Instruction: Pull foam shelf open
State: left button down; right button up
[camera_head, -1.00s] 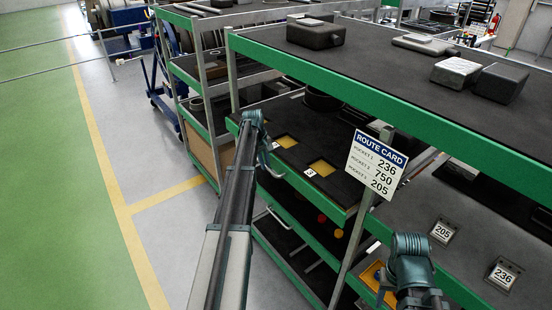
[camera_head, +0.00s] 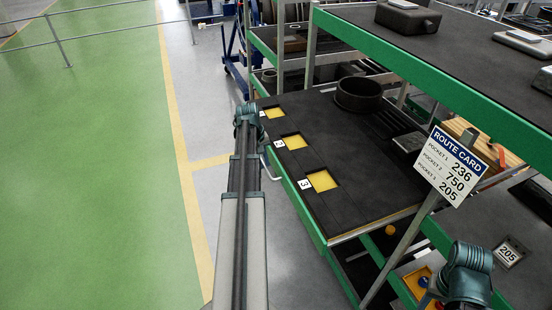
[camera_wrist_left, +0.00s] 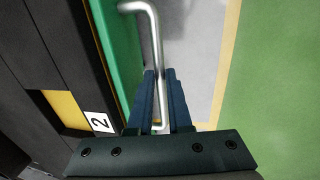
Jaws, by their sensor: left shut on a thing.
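The foam shelf (camera_head: 352,150) is a dark foam-topped drawer with a green front, standing out from the green rack in the head view. Yellow pockets line its front edge; labels 2 and 3 are readable. Its silver bar handle (camera_head: 270,166) is partly hidden by my left arm. In the left wrist view the handle (camera_wrist_left: 152,35) runs between the blue fingers of my left gripper (camera_wrist_left: 161,78), which is shut on it. Label 2 and a yellow pocket of the shelf (camera_wrist_left: 22,75) lie beside it. My right arm shows at lower right; its gripper is not visible.
A dark ring (camera_head: 358,94) and a grey block (camera_head: 409,143) lie on the foam. A route card (camera_head: 453,166) reading 236, 750, 205 hangs by the rack post. An upper shelf (camera_head: 440,70) overhangs.

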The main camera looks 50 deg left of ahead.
pick_arm(q)
jog(key=shift+s+a, duration=0.2)
jog(key=shift+s, duration=0.3)
jog(key=c, duration=0.8)
grip_release()
jog(key=shift+c, duration=0.2)
notch_tip(320, 180, up, 14)
jog(key=s+a+p, duration=0.1)
jog(key=s+p, duration=0.1)
jog(key=p, duration=1.1)
jog(key=shift+s+f, duration=0.25)
